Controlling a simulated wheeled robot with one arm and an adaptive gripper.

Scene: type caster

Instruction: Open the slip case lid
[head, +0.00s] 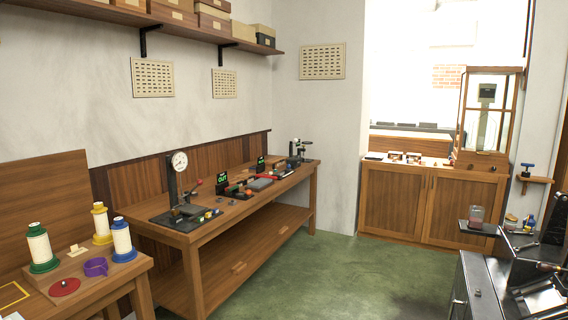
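I cannot tell for sure which object is the slip case. A wooden case with glass panes (487,118) stands on the cabinet at the back right, with a dark scale-like thing inside. It looks closed. Small boxes (404,157) lie on the counter to its left, too small to make out a lid. My gripper is not in view.
A long workbench (225,222) with a dial gauge stand (178,163) runs along the left wall. Thread spools (122,238) stand on a nearer table. A dark machine (475,290) fills the lower right. The green floor (330,275) between is clear.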

